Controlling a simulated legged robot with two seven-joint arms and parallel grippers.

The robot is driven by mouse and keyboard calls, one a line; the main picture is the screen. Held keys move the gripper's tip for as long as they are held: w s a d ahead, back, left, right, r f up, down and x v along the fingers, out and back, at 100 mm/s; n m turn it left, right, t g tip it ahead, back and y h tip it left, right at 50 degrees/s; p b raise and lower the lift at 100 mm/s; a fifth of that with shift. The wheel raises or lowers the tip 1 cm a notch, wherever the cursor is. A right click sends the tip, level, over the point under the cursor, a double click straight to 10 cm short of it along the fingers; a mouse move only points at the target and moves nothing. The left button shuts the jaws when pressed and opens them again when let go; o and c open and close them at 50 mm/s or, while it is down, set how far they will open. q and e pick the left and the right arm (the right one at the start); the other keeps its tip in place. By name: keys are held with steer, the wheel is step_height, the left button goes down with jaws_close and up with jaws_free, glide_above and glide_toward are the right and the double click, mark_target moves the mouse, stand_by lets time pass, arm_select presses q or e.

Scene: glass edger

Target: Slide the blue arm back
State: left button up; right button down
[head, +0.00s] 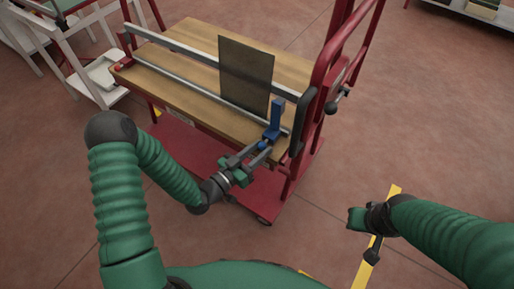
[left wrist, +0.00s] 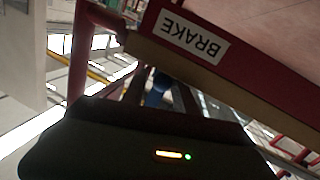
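The blue arm (head: 277,113) stands upright at the front right of the wooden-topped machine, by the metal rail. A dark flat panel (head: 246,76) stands just behind it. My left gripper (head: 262,147) reaches up from the front to the foot of the blue arm, its fingers apart on either side of a small blue part. In the left wrist view a blue piece (left wrist: 158,88) shows between the dark fingers; whether they touch it is unclear. My right gripper (head: 362,235) is low at the right, away from the machine, and its fingers are not clear.
The wooden table (head: 185,68) has metal rails (head: 190,92) along it. A red upright frame (head: 328,75) with a black pad rises at its right end. A BRAKE label (left wrist: 194,37) sits on the red front edge. A yellow strip (head: 364,270) lies under my right gripper.

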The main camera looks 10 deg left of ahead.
stand_by(0.4)
arm_select(q)
steer(key=shift+a, duration=0.1)
steer(key=shift+s+a, duration=0.2)
steer(key=shift+s, duration=0.1)
steer(key=p+v, duration=0.2)
steer(key=v, duration=1.4)
steer(key=shift+s+d+p, duration=0.1)
steer(key=shift+p, duration=0.2)
